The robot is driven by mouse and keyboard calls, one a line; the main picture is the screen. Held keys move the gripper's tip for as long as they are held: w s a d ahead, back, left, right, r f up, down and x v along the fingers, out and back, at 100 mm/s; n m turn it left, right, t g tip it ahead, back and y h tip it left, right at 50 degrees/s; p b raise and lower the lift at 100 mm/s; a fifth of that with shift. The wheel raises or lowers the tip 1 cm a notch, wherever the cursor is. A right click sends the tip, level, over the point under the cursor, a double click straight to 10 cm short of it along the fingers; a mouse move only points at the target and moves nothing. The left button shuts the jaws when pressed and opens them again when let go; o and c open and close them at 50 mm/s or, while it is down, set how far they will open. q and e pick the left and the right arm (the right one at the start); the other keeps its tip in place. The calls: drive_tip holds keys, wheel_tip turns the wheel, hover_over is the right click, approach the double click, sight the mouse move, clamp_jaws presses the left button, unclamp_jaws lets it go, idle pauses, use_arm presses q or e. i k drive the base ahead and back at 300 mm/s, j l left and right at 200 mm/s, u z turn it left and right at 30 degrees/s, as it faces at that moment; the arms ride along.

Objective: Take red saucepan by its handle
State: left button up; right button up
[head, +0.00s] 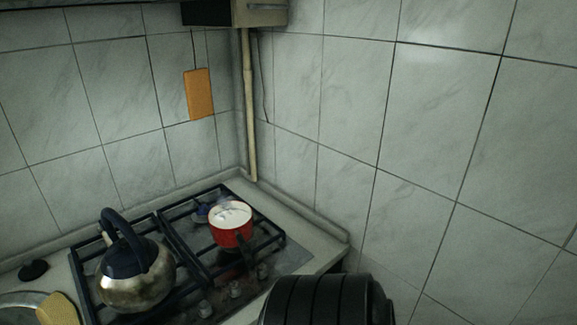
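The red saucepan (230,238) stands upright on the black stove grate (180,250), towards the back right. It holds something white, like milk, and a faint wisp shows over it. Its dark handle (266,243) seems to point to the lower right, and its outline blends with the dark grate. Neither of my grippers shows. A black ribbed part, which looks like one of my arm links, fills the bottom middle right, below and right of the saucepan and apart from it in the picture.
A metal kettle (137,285) with a dark handle stands left of the saucepan. Stove knobs (235,288) line the front edge. A yellow sponge-like item (57,309) lies at lower left. An orange board (199,94) and a pipe (249,110) are at the tiled walls.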

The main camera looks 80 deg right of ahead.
sight(237, 230)
drive_tip(key=z, duration=1.9)
